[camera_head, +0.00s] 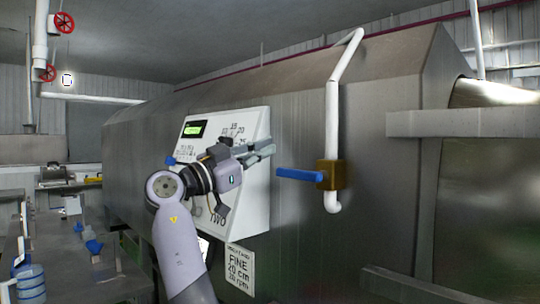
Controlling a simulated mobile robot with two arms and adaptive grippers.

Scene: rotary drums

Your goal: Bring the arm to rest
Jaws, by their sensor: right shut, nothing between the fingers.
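My right arm rises from the bottom of the view. Its gripper (262,153) is shut and empty, with the fingers pointing right in front of a white control panel (255,205). I cannot tell whether the fingertips touch the panel. The panel has a small green display (194,129) and a dial scale, and the gripper and wrist hide part of its face. My left gripper is not in view.
A large grey metal housing (385,150) fills the right. A white pipe (332,130) with a brass valve (328,174) and blue handle (298,174) stands right of the gripper. A sign (240,268) hangs below the panel. A cluttered bench (85,270) is at left.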

